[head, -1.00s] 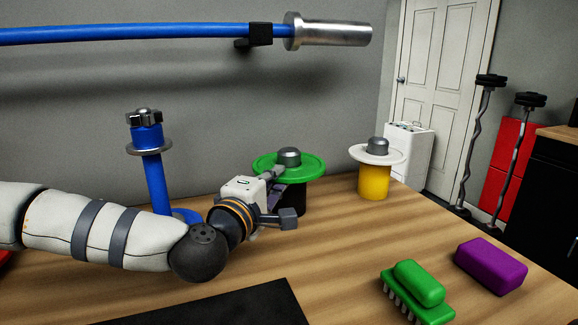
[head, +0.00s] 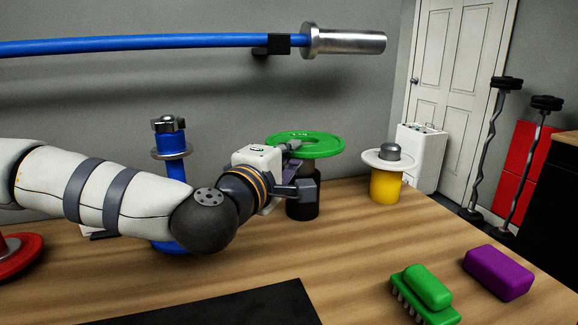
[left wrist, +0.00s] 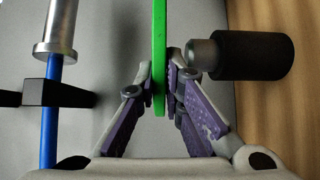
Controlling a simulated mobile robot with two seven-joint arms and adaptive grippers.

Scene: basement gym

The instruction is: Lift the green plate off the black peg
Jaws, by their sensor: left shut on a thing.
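The green plate (head: 325,146) is a ring held by its near left rim in my left gripper (head: 291,149). In the left wrist view, the green plate (left wrist: 160,45) stands edge-on between the two purple-padded fingers (left wrist: 161,85). The black peg (head: 303,208) stands upright on the table below the plate, its upper part partly hidden behind my gripper. In the left wrist view the black peg (left wrist: 255,55) has a grey rounded tip, and a gap shows between that tip and the plate. My right gripper is out of view.
A blue peg (head: 175,168) with a grey ring stands behind my left arm. A yellow peg (head: 385,187) under a white plate (head: 370,160) stands to the right. A green brush (head: 425,290) and purple block (head: 498,272) lie front right. A blue bar (head: 150,42) hangs on the wall.

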